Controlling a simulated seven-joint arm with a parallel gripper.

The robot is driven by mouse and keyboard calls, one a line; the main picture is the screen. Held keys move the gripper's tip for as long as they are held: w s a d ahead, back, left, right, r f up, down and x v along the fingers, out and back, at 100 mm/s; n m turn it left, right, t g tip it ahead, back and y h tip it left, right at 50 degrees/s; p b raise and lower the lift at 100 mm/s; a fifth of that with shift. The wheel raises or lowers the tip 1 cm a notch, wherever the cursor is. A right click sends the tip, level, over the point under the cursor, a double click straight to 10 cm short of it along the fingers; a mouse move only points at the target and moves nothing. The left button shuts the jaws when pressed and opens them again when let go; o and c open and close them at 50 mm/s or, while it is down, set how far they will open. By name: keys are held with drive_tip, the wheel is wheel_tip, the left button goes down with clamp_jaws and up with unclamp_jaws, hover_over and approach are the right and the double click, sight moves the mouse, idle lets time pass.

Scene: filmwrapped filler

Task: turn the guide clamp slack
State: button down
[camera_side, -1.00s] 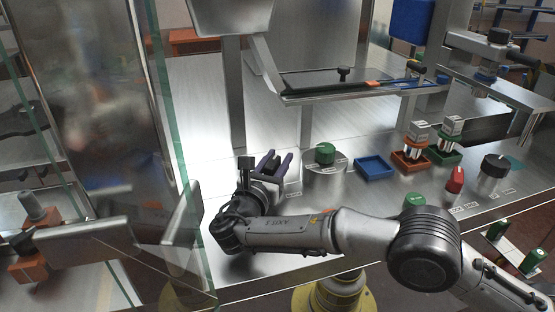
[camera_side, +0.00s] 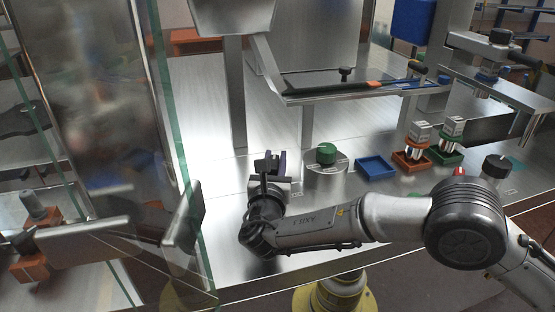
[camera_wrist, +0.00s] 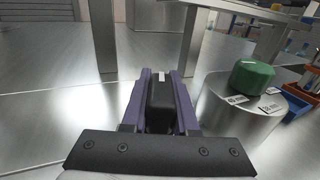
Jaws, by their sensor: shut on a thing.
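A black bar-shaped knob with a white mark on top, which I take to be the guide clamp (camera_wrist: 160,105), stands between the purple jaws of my gripper (camera_wrist: 161,76) in the wrist view. The jaws are shut on it, one along each side. Its base is hidden by the jaws and the dark gripper body. In the side view my gripper (camera_side: 270,165) is low over the steel deck, left of the green dial (camera_side: 326,153). The knob cannot be clearly told from the gripper's dark parts there.
The green dial (camera_wrist: 252,78) sits on a round labelled base close on the right. Farther right are a blue tray (camera_side: 376,168) and an orange holder (camera_side: 411,159). A steel post (camera_side: 307,128) and rail (camera_side: 350,91) stand behind. A glass panel (camera_side: 168,120) is at left.

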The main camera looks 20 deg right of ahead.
drive_tip(key=n+y, duration=0.1)
drive_tip(key=y, duration=0.1)
drive_tip(key=n+t+y, duration=0.1)
drive_tip(key=n+y, duration=0.1)
drive_tip(key=a+n+y, duration=0.1)
drive_tip(key=y, duration=0.1)
drive_tip(key=shift+w+n+y, duration=0.1)
drive_tip(key=shift+n+y, duration=0.2)
drive_tip(key=shift+y, duration=0.1)
drive_tip(key=shift+a+n+y, duration=0.25)
drive_tip(key=shift+n+y, duration=0.55)
drive_tip(key=shift+y, duration=0.5)
drive_tip(key=shift+a+n+y, duration=0.2)
drive_tip(key=shift+n+y, duration=0.6)
drive_tip(key=shift+y, duration=0.5)
drive_tip(key=shift+r, duration=0.1)
drive_tip(key=c, duration=0.7)
unclamp_jaws()
drive_tip(key=shift+a, duration=0.1)
wheel_tip(320, 180, up, 3)
drive_tip(key=s+d+r, duration=0.2)
drive_tip(key=s+r, duration=0.1)
drive_tip(key=s, duration=0.1)
drive_tip(key=s+d+r, duration=0.2)
drive_tip(key=s+r, duration=0.1)
drive_tip(key=s, duration=0.1)
drive_tip(key=s+d+r, duration=0.3)
drive_tip(key=s+r, duration=0.1)
drive_tip(key=shift+s, duration=0.1)
